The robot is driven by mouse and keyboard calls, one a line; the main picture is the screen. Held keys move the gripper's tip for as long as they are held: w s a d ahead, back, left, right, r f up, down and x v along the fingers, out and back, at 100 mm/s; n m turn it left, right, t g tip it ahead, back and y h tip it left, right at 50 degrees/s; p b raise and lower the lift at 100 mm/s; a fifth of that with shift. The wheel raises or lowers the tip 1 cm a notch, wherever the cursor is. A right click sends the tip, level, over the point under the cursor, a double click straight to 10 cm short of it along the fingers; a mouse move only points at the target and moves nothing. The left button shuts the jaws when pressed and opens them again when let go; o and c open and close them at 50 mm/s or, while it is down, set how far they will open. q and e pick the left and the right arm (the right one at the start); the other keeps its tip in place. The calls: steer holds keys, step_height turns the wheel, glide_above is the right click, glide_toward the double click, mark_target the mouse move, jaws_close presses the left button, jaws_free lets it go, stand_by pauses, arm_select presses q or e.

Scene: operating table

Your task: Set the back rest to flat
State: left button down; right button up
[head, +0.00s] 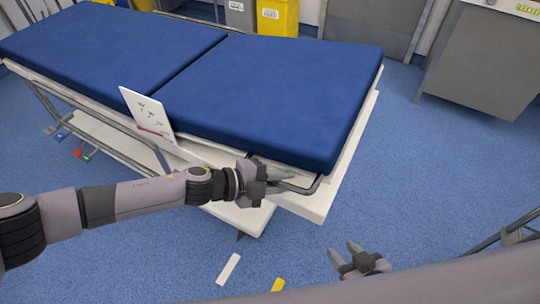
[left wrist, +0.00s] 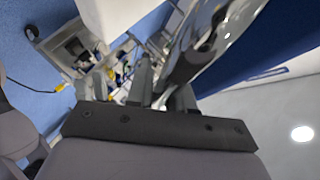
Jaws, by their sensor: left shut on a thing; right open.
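The operating table has a blue padded section (head: 275,90) on the right, split by a seam from the left section (head: 105,45). The right section looks level or nearly so; I cannot tell a small tilt. A white card (head: 147,110) with small dark drawings and a red mark stands at its near side. My left gripper (head: 278,178) is shut on the metal side bar (head: 313,186) near the table's right end. In the left wrist view shiny metal (left wrist: 215,40) runs up from the fingers (left wrist: 165,88). My right gripper (head: 355,258) is open and empty, above the floor.
A yellow bin (head: 277,15) and a grey bin (head: 239,13) stand behind the table. A grey cabinet (head: 485,65) stands at the back right. White (head: 228,269) and yellow (head: 278,285) strips lie on the blue floor. The floor right of the table is clear.

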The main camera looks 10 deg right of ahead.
arm_select(q)
steer(key=shift+m+y, duration=0.3)
steer(key=shift+y, duration=0.1)
steer(key=f, duration=0.2)
steer(key=f+b, duration=0.1)
steer(key=f, duration=0.2)
steer(key=shift+s+d+f, duration=0.3)
steer(key=shift+s, duration=0.05)
steer(key=c, duration=1.4)
jaws_free()
steer(key=shift+w, duration=0.1)
steer(key=shift+r, duration=0.1)
steer(key=shift+p+v, duration=0.5)
steer(key=shift+v, duration=3.1)
